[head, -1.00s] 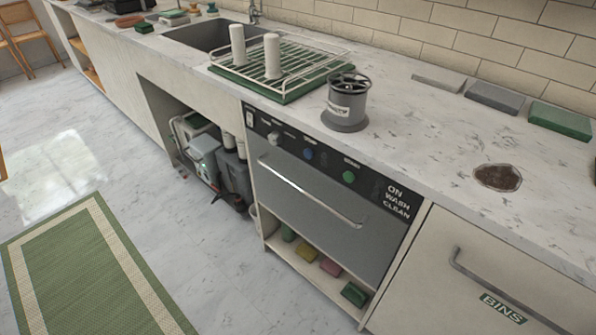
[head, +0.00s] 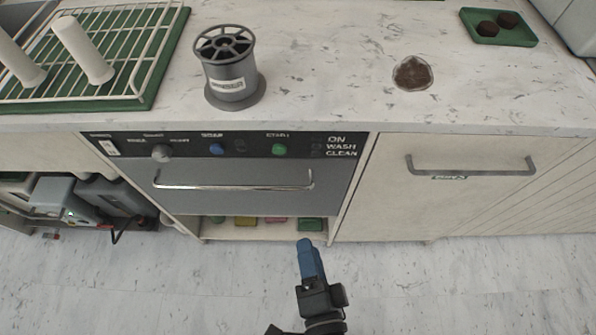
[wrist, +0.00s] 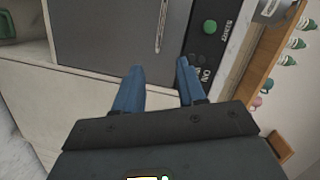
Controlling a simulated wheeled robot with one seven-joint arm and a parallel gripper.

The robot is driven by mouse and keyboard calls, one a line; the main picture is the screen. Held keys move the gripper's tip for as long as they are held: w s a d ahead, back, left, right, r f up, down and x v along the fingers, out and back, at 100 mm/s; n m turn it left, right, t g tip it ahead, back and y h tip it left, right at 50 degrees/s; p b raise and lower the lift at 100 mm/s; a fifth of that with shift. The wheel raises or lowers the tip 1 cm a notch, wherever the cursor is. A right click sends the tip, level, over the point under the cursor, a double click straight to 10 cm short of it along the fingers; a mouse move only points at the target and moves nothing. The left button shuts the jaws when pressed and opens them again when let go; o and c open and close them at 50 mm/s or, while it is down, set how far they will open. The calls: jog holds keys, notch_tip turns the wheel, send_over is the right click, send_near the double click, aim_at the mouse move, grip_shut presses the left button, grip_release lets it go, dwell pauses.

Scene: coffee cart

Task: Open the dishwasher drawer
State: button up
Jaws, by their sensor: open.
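The dishwasher drawer (head: 235,200) has a grey front under the counter and stands closed. Its chrome bar handle (head: 235,186) runs across the front, below a dark control panel (head: 225,148) with a grey knob, a blue button and a green button. In the wrist view the drawer front (wrist: 110,35) and the handle (wrist: 161,25) appear turned on their side. My gripper (head: 305,243) is in front of the drawer, low and near its right end, apart from the handle. In the wrist view its blue fingers (wrist: 162,78) are spread with nothing between them.
A cabinet labelled bins, with its own bar handle (head: 470,170), is to the right. A shelf with several coloured sponges (head: 245,220) is below the drawer. A grey cylinder (head: 230,75) and a dish rack (head: 140,60) stand on the counter. The floor in front is clear.

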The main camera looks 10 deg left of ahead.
aim_at(233, 186)
jog(key=shift+w+a+f+m+g+y, duration=0.35)
jog(key=shift+w+a, duration=1.55)
jog(key=shift+a, duration=1.4)
jog(key=shift+w+a+f+m+g+y, duration=0.2)
jog(key=shift+w+a+f+m+y, duration=0.3)
jog(key=shift+w+a, duration=2.15)
jog(key=shift+w+a+f+m+g+y, duration=0.25)
jog(key=shift+w+a+f+y, duration=0.65)
jog(key=shift+a, duration=3.1)
jog(key=shift+w+r+h, duration=0.3)
jog(key=shift+r+h, duration=0.05)
jog(key=shift+r, duration=0.05)
grip_shut()
